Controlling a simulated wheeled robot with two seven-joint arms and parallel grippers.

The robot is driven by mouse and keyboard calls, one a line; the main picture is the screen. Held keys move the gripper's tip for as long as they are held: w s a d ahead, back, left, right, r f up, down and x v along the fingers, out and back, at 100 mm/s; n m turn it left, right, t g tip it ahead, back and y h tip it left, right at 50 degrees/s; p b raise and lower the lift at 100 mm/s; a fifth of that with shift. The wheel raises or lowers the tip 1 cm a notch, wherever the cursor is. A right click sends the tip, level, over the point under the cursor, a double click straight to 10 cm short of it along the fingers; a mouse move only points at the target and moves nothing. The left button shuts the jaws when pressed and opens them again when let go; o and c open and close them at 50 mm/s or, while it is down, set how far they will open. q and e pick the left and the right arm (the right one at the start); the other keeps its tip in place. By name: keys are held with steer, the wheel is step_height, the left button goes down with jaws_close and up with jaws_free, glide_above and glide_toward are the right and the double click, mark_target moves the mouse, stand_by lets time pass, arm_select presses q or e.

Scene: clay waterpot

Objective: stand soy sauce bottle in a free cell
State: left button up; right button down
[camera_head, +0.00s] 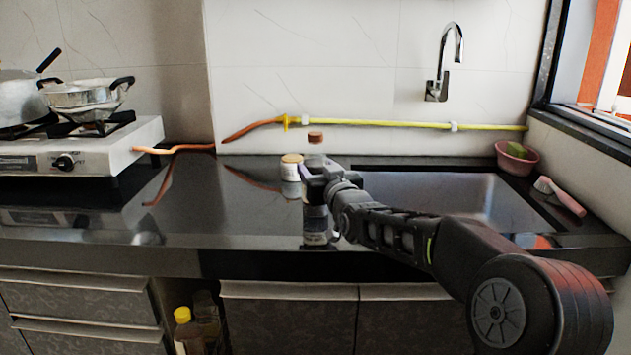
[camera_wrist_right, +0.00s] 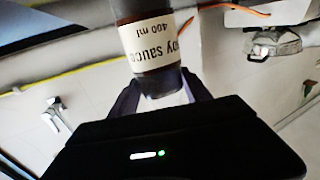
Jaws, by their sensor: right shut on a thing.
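The soy sauce bottle (camera_wrist_right: 148,45) is dark with a cream label reading "soy sauce 400 ml" in the right wrist view, where the text appears upside down. My right gripper (camera_head: 318,182) is shut on it, above the black counter in the head view. My left gripper is not in view. No cells are visible.
A white jar with a tan lid (camera_head: 291,178) stands left of my right gripper. The stove (camera_head: 110,155) is left, the sink (camera_head: 440,195) right. The glossy counter (camera_head: 225,215) has clear room left of centre.

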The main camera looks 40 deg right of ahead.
mark_target(318, 135)
steer(key=shift+r+p, duration=1.35)
steer(key=shift+r, duration=3.75)
